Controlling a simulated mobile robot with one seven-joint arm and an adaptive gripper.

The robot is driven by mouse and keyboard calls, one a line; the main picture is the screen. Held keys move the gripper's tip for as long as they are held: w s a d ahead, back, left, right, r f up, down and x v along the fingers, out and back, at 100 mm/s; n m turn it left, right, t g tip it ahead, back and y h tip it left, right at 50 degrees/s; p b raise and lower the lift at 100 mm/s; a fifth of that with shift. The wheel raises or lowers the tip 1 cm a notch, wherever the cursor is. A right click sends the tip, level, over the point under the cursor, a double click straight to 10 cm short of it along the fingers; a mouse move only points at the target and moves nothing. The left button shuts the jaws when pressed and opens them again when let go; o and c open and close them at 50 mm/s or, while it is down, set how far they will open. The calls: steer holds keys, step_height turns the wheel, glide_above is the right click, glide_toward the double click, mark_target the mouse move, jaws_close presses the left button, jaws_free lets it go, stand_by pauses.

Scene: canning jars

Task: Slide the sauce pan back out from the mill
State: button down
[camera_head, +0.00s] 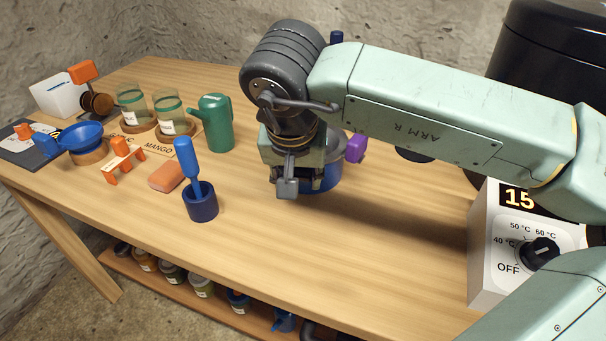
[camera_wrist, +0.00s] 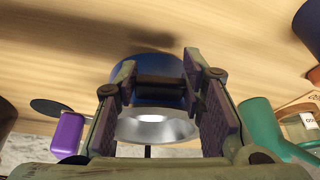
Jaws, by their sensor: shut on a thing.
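The sauce pan is a blue vessel (camera_head: 325,182) standing on the table just behind and right of my gripper (camera_head: 287,188), partly hidden by it. In the wrist view the blue pan (camera_wrist: 150,65) shows a shiny silver surface, and a dark bar lies between the fingertips of my gripper (camera_wrist: 160,82). My gripper points down and is shut on the pan, apparently at this bar. A purple block (camera_head: 355,147) shows beside the pan and also in the wrist view (camera_wrist: 68,135). I cannot clearly make out the mill; my arm and gripper cover much there.
Left of my gripper stand a green watering can (camera_head: 217,125) and a dark blue cup (camera_head: 201,205) with a blue tool. Jars (camera_head: 168,112) and a blue funnel (camera_head: 80,136) are farther left. A white control box (camera_head: 485,250) stands right. The front middle tabletop is clear.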

steer(key=shift+s+a+f, duration=0.15)
steer(key=shift+s+a, duration=0.05)
steer(key=shift+s, duration=0.45)
steer(key=c, duration=1)
jaws_free()
steer(key=shift+w, duration=0.15)
steer(key=shift+o, duration=0.2)
steer(key=v, duration=1.2)
steer(key=shift+w, duration=0.1)
